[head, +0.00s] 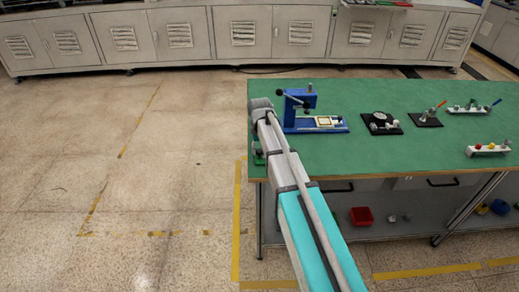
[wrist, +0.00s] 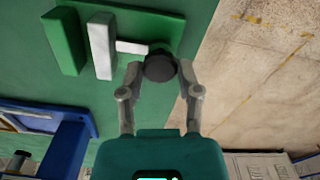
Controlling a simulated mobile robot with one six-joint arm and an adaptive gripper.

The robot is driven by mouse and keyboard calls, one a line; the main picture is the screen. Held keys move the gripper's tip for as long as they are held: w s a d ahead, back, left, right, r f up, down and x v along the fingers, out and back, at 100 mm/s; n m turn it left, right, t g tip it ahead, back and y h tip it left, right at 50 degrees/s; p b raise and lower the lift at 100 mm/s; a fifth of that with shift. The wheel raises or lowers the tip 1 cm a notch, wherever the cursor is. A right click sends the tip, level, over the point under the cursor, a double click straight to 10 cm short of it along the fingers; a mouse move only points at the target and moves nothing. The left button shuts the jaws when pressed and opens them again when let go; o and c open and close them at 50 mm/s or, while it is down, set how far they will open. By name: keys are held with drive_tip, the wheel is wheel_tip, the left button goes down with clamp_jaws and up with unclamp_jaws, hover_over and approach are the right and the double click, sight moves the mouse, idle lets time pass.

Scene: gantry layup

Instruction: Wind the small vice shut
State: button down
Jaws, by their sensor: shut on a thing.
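The small vice shows in the wrist view, with a green fixed jaw (wrist: 64,42), a pale sliding jaw (wrist: 100,46) and a dark green base. A clear gap lies between the two jaws. A light spindle (wrist: 132,47) runs from the pale jaw to a round black knob (wrist: 160,66). My gripper (wrist: 160,70) has its two fingers shut on this knob, one on each side. In the head view, a bit of green vice (head: 258,156) shows at the left end of the bench, and my arm hides most of it.
The green bench top (head: 400,150) ends close beside the vice. A blue press (head: 305,108) stands just right of my arm. Black-based fixtures (head: 380,123) and small racks (head: 488,149) stand further right. Open floor lies left of the bench.

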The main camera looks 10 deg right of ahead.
drive_tip(key=m, duration=0.4)
drive_tip(key=shift+m, duration=0.3)
drive_tip(key=m, duration=0.4)
drive_tip(key=shift+m, duration=0.3)
drive_tip(key=m, duration=0.4)
drive_tip(key=shift+m, duration=2.2)
drive_tip(key=shift+c, duration=1.5)
unclamp_jaws()
